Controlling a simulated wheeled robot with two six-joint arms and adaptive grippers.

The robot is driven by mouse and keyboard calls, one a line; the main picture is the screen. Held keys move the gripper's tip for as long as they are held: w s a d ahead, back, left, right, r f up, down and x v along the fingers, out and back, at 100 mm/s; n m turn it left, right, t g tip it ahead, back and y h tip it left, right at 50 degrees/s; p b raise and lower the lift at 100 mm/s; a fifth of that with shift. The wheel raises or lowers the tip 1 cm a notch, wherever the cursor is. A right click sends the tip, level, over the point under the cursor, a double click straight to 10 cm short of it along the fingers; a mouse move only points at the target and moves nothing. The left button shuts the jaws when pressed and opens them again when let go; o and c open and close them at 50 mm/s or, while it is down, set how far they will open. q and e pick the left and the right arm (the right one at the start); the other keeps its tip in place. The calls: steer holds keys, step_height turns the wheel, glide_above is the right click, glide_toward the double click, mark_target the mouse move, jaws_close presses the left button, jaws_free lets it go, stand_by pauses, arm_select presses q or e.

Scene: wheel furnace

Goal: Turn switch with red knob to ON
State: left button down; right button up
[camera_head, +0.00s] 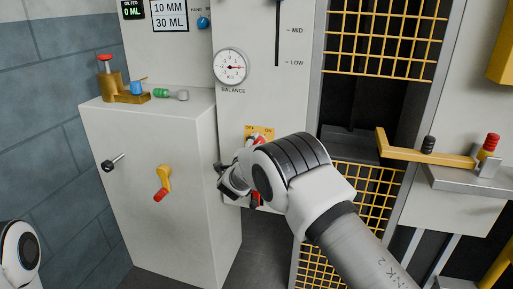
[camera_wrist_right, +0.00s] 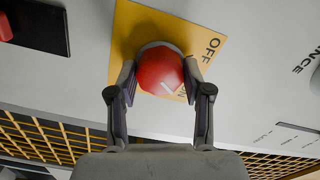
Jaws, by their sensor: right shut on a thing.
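The red knob (camera_wrist_right: 160,72) is round and sits on a yellow switch plate (camera_wrist_right: 128,35) in the right wrist view. OFF is printed at the plate's right corner, with partly hidden lettering beside the right finger. My right gripper (camera_wrist_right: 160,82) is shut on the knob, one finger on each side. A short white mark shows on the knob; its exact setting I cannot tell. In the head view the yellow plate (camera_head: 250,131) shows above my right wrist, which hides most of the knob and the fingers. My left gripper is outside the view; only part of my left arm shows.
A grey cabinet (camera_head: 150,190) with a yellow red-tipped lever (camera_head: 163,180) stands left of my right arm. A balance gauge (camera_head: 231,67) is above the switch. A yellow grid (camera_head: 385,40) and a yellow bar (camera_head: 430,150) are to the right. A red part on a black plate (camera_wrist_right: 40,28) is near the switch.

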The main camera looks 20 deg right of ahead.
stand_by(0.3)
steer(key=o, duration=1.1)
steer(key=shift+o, duration=0.2)
